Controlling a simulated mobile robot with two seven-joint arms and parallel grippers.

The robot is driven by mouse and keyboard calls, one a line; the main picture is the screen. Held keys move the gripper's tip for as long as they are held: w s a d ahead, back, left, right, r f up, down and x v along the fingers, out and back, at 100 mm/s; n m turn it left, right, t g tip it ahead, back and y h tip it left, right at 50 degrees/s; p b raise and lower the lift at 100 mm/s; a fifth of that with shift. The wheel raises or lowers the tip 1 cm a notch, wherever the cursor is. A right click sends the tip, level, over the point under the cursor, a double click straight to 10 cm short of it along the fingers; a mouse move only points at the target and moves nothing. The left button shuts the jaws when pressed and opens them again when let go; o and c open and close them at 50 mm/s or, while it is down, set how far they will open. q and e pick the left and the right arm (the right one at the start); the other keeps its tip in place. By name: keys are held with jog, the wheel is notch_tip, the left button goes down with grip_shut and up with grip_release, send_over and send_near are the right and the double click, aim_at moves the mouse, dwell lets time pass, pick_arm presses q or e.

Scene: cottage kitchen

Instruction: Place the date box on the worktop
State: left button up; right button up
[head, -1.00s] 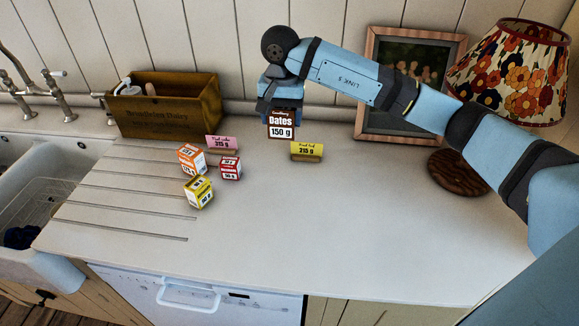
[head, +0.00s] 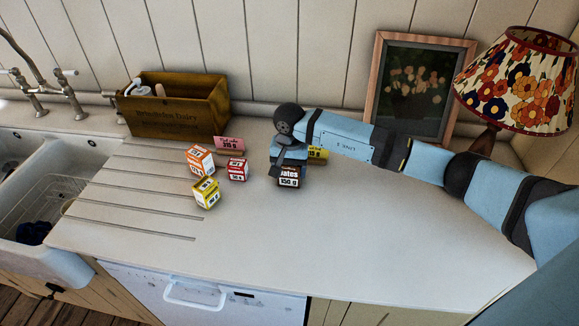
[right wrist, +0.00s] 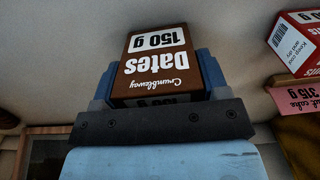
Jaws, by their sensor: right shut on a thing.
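The brown date box (head: 289,180) is in my right gripper (head: 288,165), in front of the yellow card on the pale worktop (head: 340,235). In the right wrist view the date box (right wrist: 158,62) sits between the blue fingers of the right gripper (right wrist: 155,85), its label upside down. The box is at or just above the worktop; I cannot tell whether it touches. My left gripper is in neither view.
Left of the date box stand a red box (head: 237,170), an orange box (head: 200,160) and a yellow box (head: 206,193). Behind are a pink card (head: 229,145), a yellow card (head: 317,153) and a wooden crate (head: 175,118). A lamp (head: 515,80) stands right. The front worktop is clear.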

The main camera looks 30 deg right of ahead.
jog(key=o, duration=1)
jog(key=shift+r, duration=0.15)
notch_tip(320, 180, up, 11)
jog(key=shift+r+b, duration=0.1)
jog(key=shift+b, duration=0.9)
jog(key=shift+r, duration=0.35)
jog(key=shift+s+f, duration=0.1)
